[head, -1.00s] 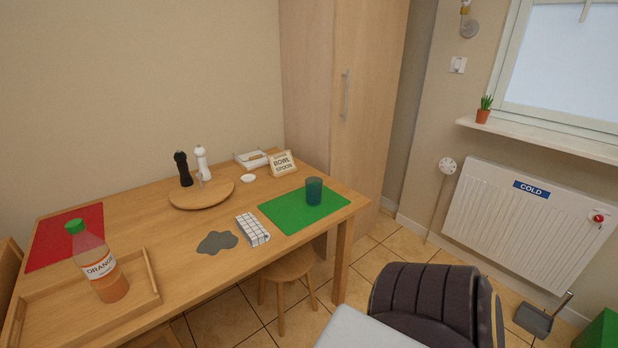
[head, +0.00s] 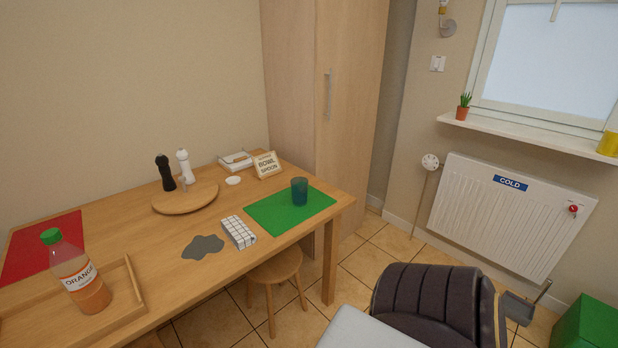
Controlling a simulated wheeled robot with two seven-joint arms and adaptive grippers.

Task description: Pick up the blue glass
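The blue glass (head: 300,191) stands upright on the green mat (head: 268,213) near the right end of the wooden table (head: 150,258). Nothing touches it except the mat under it. Neither of my grippers shows in the head view.
A checked cloth (head: 238,232) and a grey spill (head: 203,247) lie left of the mat. An orange bottle (head: 78,275) stands on a wooden tray (head: 135,290). A stool (head: 273,271) is under the table edge. A dark chair (head: 425,302) stands right of the table, before the radiator (head: 490,215).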

